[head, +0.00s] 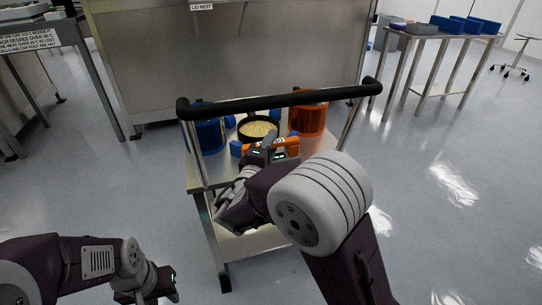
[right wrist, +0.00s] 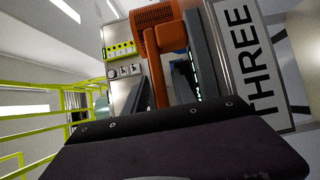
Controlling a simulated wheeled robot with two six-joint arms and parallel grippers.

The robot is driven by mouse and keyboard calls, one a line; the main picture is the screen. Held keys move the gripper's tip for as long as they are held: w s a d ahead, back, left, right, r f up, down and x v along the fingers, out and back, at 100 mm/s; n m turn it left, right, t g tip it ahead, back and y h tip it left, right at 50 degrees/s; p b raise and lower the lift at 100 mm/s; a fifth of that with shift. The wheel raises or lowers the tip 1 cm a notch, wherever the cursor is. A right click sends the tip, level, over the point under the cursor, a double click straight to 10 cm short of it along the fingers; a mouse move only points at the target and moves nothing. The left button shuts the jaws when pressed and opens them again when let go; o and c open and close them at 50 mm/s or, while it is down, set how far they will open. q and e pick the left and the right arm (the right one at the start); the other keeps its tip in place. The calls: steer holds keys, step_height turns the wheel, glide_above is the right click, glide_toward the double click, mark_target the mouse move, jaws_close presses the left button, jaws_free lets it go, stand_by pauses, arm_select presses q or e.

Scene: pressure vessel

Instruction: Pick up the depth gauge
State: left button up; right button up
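I cannot make out for certain which thing is the depth gauge. An orange tool (head: 287,147) lies on the trolley top (head: 226,172), right at my right gripper (head: 262,148). In the right wrist view an orange body with an arm (right wrist: 157,75) shows between the two dark fingers of my right gripper (right wrist: 168,85). The fingers stand apart, with a gap beside the orange part; I see no clear grip on it. My right arm hides part of the trolley top. My left gripper (head: 152,288) is low at the left, away from the trolley; its fingertips are unclear.
The trolley carries a blue container (head: 208,132), a dark pan of pale pellets (head: 258,128), an orange cylinder (head: 309,118) and a small blue item (head: 236,149). A black handle bar (head: 280,100) crosses above them. A bench with blue bins (head: 448,24) stands back right.

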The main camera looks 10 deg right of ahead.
jaws_close()
